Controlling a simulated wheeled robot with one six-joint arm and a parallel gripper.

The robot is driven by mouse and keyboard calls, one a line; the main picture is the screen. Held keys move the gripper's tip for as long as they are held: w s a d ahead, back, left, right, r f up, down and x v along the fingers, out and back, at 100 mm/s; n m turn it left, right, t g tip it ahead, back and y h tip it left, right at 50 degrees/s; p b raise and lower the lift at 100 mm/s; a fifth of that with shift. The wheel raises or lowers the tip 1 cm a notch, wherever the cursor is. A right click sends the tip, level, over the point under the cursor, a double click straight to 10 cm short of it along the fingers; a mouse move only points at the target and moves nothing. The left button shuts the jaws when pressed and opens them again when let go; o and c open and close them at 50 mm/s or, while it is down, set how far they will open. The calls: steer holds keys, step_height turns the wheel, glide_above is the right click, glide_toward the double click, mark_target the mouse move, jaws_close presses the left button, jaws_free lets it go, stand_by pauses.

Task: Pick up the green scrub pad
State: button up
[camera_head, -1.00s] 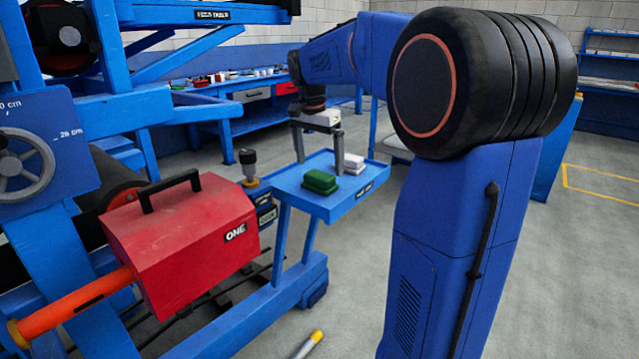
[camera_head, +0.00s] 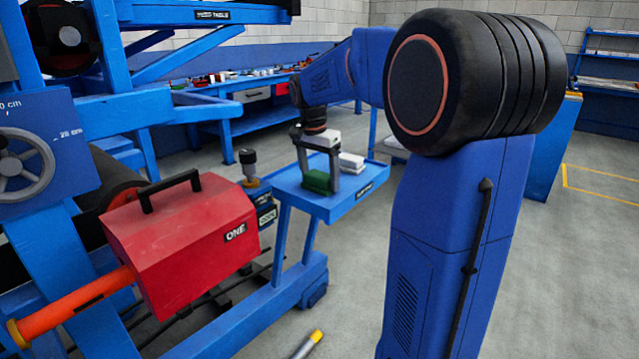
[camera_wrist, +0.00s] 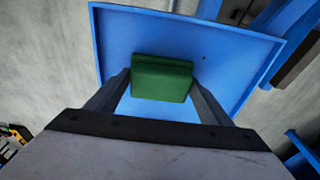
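The green scrub pad (camera_head: 316,182) sits on the blue tray (camera_head: 288,186) in the head view, partly hidden by a finger. My gripper (camera_head: 319,183) is lowered over it, one finger on each side. In the wrist view the green scrub pad (camera_wrist: 162,80) lies between the two fingers of my gripper (camera_wrist: 162,84), on the blue tray (camera_wrist: 113,40). The fingers are spread wide, and slim gaps seem to show beside the pad. I cannot tell whether either finger touches it.
White pads (camera_head: 351,162) lie on the tray behind and right of my gripper. A dark-topped fixture (camera_head: 248,165) stands just left of the tray. A blue workbench (camera_head: 228,108) is at the back.

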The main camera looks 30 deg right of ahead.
mark_target(319, 175)
step_height(319, 175, up, 10)
steer(key=shift+r, duration=0.1)
stand_by(0.6)
steer(key=o, duration=0.5)
steer(key=c, duration=0.3)
steer(key=shift+c, duration=0.2)
steer(key=shift+s, duration=0.1)
